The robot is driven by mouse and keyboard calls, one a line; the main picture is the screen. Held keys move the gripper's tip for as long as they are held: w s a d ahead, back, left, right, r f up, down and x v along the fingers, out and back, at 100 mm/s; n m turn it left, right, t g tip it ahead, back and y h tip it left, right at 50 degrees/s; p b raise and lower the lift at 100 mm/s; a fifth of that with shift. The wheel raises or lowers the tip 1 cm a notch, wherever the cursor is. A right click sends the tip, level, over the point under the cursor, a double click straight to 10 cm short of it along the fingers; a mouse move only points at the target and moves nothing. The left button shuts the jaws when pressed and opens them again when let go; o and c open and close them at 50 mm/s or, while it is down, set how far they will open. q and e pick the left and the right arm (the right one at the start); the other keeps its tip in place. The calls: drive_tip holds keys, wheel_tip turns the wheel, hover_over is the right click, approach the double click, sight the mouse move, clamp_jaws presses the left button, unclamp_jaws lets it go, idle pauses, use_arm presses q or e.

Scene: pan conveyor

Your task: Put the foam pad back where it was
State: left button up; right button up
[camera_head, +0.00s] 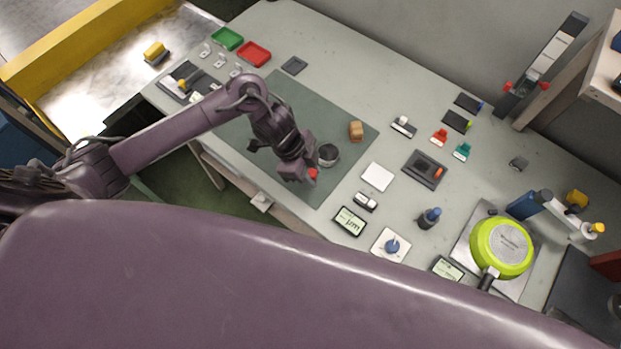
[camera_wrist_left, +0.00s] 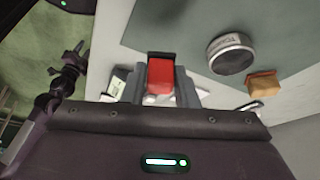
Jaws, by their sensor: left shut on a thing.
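My left gripper (camera_head: 308,175) reaches over the near edge of the dark green mat (camera_head: 290,100). It is shut on a small red block (camera_wrist_left: 160,77), which shows between the fingers in the left wrist view; only a bit of its red shows in the head view (camera_head: 313,173). I take this block to be the foam pad, but its material cannot be told. It appears held above the table. A round dark tin with a pale rim (camera_head: 328,154) stands on the mat close beside the gripper.
A tan block (camera_head: 356,130) sits on the mat's right part. A white square (camera_head: 377,177), a dark plate with an orange part (camera_head: 425,169) and a green pan (camera_head: 501,247) lie to the right. Green (camera_head: 228,38) and red (camera_head: 254,53) trays stand at the back left.

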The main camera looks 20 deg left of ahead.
use_arm(q)
wheel_tip(320, 180, down, 4)
drive_tip(key=shift+f, duration=0.25)
use_arm(e)
drive_tip(key=shift+a+r, duration=0.1)
drive_tip(key=shift+a, duration=0.15)
use_arm(q)
drive_tip(key=shift+f, duration=0.2)
drive_tip(key=o, duration=0.9)
use_arm(e)
drive_tip(key=shift+d, duration=0.25)
